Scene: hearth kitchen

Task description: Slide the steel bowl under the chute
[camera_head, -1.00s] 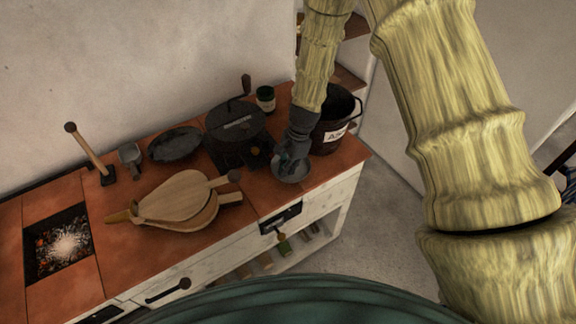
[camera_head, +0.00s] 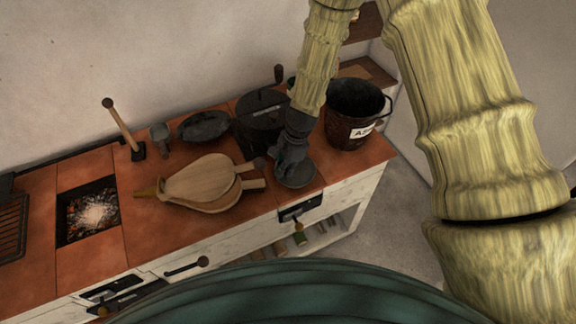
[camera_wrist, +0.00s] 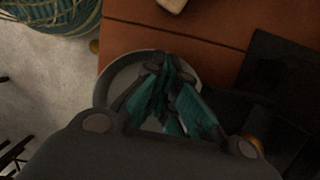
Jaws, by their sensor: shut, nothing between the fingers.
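The small round steel bowl (camera_head: 297,175) stands on the red-tiled counter near its front edge. It also shows in the wrist view (camera_wrist: 108,88), partly covered by the fingers. My gripper (camera_head: 287,163) is shut and empty, pointing down at the bowl's left part in the head view. In the wrist view my fingertips (camera_wrist: 166,62) lie over the bowl; I cannot tell whether they touch it. The dark mill (camera_head: 258,118), with a crank on top, stands behind and left of my gripper. Its chute cannot be made out; my gripper and arm cover part of that area.
A black ash bucket (camera_head: 352,118) stands right of the bowl. Wooden bellows (camera_head: 200,184) lie to the left, their handles near my gripper. A dark pan (camera_head: 204,126), a mallet-like tool (camera_head: 122,127) and a glowing firebox (camera_head: 90,212) are farther left. The counter's front edge (camera_head: 240,219) is close.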

